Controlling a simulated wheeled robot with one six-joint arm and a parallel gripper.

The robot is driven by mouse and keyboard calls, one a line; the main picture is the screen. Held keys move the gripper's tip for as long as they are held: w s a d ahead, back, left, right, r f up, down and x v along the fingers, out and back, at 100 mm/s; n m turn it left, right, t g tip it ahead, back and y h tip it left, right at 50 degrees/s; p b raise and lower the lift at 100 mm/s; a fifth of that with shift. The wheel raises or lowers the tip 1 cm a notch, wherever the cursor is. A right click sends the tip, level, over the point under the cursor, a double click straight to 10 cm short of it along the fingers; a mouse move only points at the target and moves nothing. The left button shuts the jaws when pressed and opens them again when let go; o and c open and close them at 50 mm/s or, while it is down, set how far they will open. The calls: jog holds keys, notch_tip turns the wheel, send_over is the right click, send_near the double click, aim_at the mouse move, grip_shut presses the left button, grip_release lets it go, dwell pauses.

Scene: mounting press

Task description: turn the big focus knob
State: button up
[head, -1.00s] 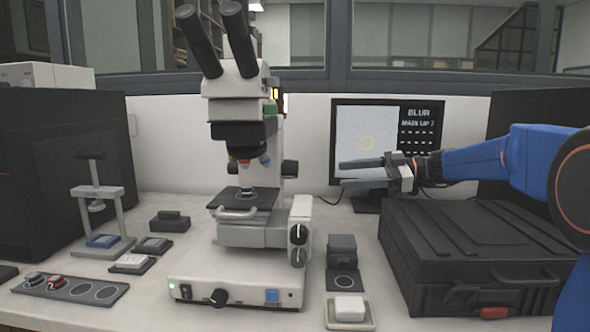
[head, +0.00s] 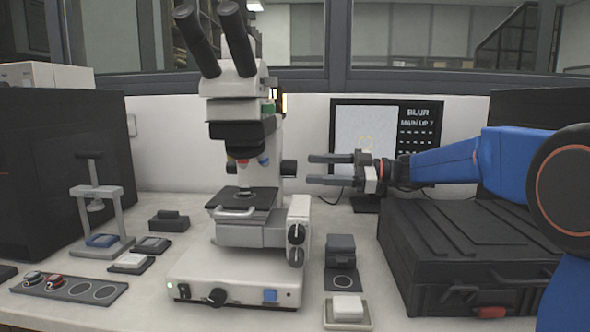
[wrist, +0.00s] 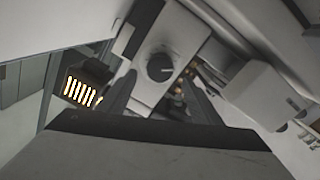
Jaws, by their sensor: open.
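The white microscope (head: 240,90) stands in the middle of the bench. A black knob (head: 289,167), which I take as the big focus knob, sticks out from the right side of its column. It also shows in the wrist view as a round black knob (wrist: 160,67) with a pale line across its face, on a light panel. My gripper (head: 307,169) is open and empty, just right of the knob at about its height, fingers pointing left. In the wrist view the knob appears ahead between the two dark fingers; I see no contact.
Two smaller black knobs (head: 297,234) sit on a white block below my gripper. A black case (head: 450,240) lies right, under my arm. A white block in a dish (head: 347,308) sits in front.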

aim_at(295, 168)
jog(key=a, duration=0.6)
jog(key=shift+w+a, duration=0.15)
jog(key=shift+a, duration=0.1)
